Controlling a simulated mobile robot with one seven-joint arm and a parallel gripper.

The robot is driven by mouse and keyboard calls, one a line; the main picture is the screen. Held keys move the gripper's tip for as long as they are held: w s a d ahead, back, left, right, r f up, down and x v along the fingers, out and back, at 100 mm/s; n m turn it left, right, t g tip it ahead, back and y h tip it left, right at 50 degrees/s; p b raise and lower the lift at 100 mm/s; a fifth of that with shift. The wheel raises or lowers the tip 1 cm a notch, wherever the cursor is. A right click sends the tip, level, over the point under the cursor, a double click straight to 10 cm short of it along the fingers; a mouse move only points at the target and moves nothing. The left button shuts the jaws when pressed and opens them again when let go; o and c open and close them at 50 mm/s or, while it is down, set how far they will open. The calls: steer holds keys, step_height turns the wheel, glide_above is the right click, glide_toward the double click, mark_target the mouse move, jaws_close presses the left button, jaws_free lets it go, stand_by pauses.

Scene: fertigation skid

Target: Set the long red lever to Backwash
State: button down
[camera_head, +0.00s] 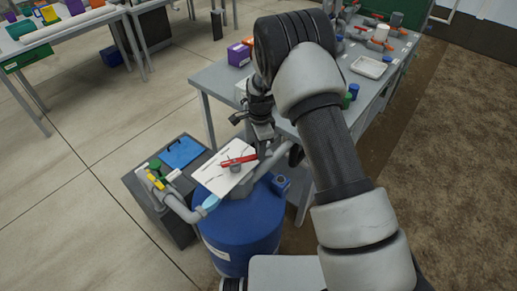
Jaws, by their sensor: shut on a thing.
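The long red lever (236,161) sits on a valve over a white label plate (213,177), above a blue drum (243,232). The lever runs from lower left to upper right across the plate. My gripper (262,150) points down at the lever's right end and is shut on it. The fingertips and the exact grip are small and partly hidden by the gripper body. The plate has dark markings, but the word Backwash cannot be read at this size.
Grey pipes (180,207) run left from the valve. A dark cabinet with a blue clipboard (181,152) stands at left. A grey bench with a white tray (369,67), a purple box (239,54) and fittings stands behind my arm. Open floor lies at left.

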steer(key=shift+s+d+m, duration=0.1)
steer(key=shift+s+m, duration=1.25)
steer(key=shift+m, duration=0.3)
steer(key=shift+s+m, duration=1.3)
steer(key=shift+m, duration=0.35)
steer(key=c, duration=1.6)
jaws_free()
steer(key=shift+c, duration=0.2)
step_height(320, 180, up, 18)
steer(key=shift+f, duration=0.25)
